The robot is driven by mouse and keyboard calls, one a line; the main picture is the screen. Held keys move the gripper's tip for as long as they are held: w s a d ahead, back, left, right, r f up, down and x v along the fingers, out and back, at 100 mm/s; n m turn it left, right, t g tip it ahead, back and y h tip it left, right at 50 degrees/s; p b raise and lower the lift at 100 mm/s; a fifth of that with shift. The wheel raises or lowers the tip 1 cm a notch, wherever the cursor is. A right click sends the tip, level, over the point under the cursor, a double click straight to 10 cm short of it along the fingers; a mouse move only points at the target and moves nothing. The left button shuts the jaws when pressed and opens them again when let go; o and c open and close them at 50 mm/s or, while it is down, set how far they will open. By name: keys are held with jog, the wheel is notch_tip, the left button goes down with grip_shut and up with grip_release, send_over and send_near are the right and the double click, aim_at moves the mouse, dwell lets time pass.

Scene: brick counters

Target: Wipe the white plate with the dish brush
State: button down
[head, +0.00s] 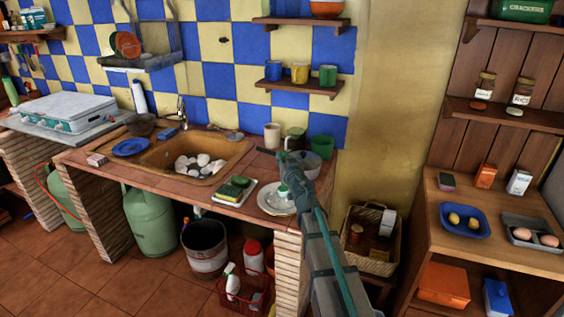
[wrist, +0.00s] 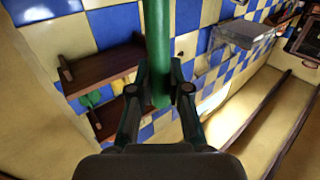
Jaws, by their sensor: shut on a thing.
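The white plate (head: 268,207) lies on the tiled counter near its front right corner, to the right of the sink. My gripper (head: 284,160) is above and just behind the plate, shut on the green handle of the dish brush. In the wrist view the green brush handle (wrist: 159,50) stands between the two dark fingers (wrist: 160,90). In the head view a small green and white brush head (head: 283,189) shows over the plate's upper right part. I cannot tell whether it touches the plate. My arm hides part of the counter right of the plate.
A tray (head: 222,196) with sponges stands left of the plate. A white mug (head: 272,135), a dark green mug (head: 296,138) and a green cup (head: 322,146) stand behind my gripper. The sink (head: 185,160) holds pale stones or dishes. A wall shelf (head: 300,87) with mugs hangs above.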

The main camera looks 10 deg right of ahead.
jog(key=shift+w+d+r+p, duration=0.1)
jog(key=shift+w+r+p, duration=0.2)
jog(key=shift+p, duration=0.1)
jog(key=shift+s+a+p, duration=0.7)
jog(key=shift+s+a, duration=0.9)
jog(key=shift+s, duration=1.9)
notch_tip(320, 180, up, 7)
jog(key=p, duration=0.8)
jog(key=shift+r, duration=0.2)
jog(key=shift+d, duration=0.1)
